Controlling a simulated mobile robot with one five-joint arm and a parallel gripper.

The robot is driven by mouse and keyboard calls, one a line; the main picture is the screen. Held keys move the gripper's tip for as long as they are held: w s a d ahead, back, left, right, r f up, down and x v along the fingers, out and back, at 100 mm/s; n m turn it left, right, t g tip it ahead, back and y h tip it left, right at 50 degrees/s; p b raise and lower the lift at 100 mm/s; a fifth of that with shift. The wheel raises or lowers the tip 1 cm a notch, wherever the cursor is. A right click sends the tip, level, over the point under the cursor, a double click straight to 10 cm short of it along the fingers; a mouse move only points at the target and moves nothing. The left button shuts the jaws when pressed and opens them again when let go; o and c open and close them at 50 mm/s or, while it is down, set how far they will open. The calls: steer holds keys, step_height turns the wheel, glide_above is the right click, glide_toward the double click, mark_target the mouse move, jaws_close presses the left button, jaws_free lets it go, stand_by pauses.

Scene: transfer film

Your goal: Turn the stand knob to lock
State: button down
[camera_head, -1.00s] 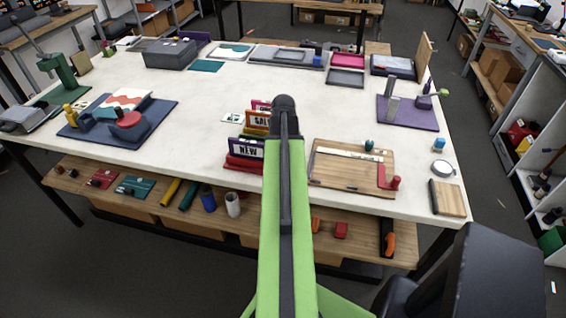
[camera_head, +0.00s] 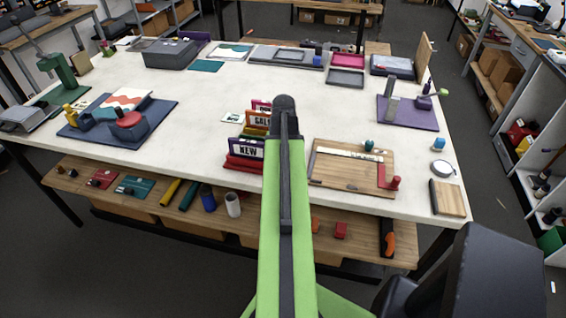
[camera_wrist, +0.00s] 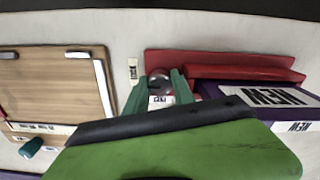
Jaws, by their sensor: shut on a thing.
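The knob sits beside the end of a red stand (camera_wrist: 222,66) on the pale tabletop. A purple-framed sign reading NEW (camera_wrist: 270,96) stands at the stand. In the head view the red stand (camera_head: 243,164) is just left of my arm, with the NEW sign (camera_head: 249,150) and the SALE sign (camera_head: 262,122) above it. The knob and my fingers are hidden behind my arm there. The lock marking cannot be read.
A wooden board (camera_head: 345,172) with a ruler and red block lies just right of my arm; it also shows at left in the wrist view (camera_wrist: 50,85). A purple mat (camera_head: 410,118) is farther right. The tabletop (camera_head: 205,105) left of the signs is mostly clear.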

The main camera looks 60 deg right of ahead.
stand_by(0.4)
steer(key=c, duration=1.1)
jaws_free()
steer(key=shift+o, duration=0.2)
steer(key=shift+r, duration=0.1)
step_height(320, 180, up, 7)
steer(key=p, duration=0.7)
steer(key=shift+s+d+r+p, duration=0.1)
steer(key=shift+r+p, duration=0.45)
steer(key=shift+p, duration=0.05)
steer(key=shift+f, duration=0.15)
steer(key=shift+s, duration=0.1)
